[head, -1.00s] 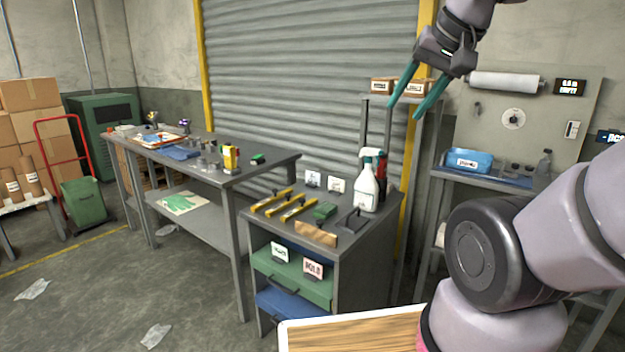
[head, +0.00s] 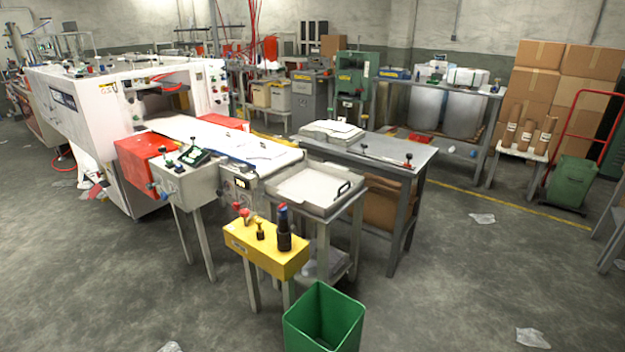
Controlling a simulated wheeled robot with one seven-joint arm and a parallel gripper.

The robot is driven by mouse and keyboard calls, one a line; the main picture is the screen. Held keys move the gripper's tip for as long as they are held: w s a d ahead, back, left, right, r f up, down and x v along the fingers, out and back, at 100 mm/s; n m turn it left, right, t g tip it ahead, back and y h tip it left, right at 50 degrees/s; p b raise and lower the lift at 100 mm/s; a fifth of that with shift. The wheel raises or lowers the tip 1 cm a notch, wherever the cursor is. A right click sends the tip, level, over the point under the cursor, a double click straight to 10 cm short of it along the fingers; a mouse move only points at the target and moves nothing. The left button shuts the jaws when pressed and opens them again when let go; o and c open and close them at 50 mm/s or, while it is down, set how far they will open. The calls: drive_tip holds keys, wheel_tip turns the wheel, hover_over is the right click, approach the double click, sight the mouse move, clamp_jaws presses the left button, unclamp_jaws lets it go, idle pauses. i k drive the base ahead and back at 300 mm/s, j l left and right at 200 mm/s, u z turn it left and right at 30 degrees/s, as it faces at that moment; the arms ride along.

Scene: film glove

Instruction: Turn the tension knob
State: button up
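My gripper and arm are out of the head view. No knob here can be made out as the tension knob. The wall panel with a film roll and round dial, seen a second ago, is out of view. A large white machine (head: 95,105) stands at the left with a belt table (head: 235,143) running out of it. A grey control box (head: 185,178) with small knobs or buttons stands beside the belt. A yellow box (head: 265,249) on legs carries red knobs (head: 243,214) and a dark upright handle or bottle (head: 284,230).
A green bin (head: 324,318) stands in front of the yellow box. A grey table (head: 385,152) is at the middle, with cartons (head: 540,75), a red hand truck (head: 597,115) and a green container (head: 570,183) at right. The floor at lower right is mostly clear, with plastic scraps (head: 532,338).

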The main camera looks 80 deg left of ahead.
sight(236, 205)
drive_tip(key=u, duration=3.35)
drive_tip(key=i+j+u, duration=0.2)
drive_tip(key=i+u, duration=0.15)
drive_tip(key=i, duration=0.25)
drive_tip(key=i+j, duration=0.15)
drive_tip(key=i, duration=0.5)
drive_tip(key=i+j+u, duration=0.1)
drive_tip(key=i, duration=0.5)
drive_tip(key=i+j+z, duration=0.2)
drive_tip(key=i+z, duration=0.2)
drive_tip(key=i+j+z, duration=0.4)
drive_tip(key=i+l, duration=0.05)
drive_tip(key=i, duration=0.05)
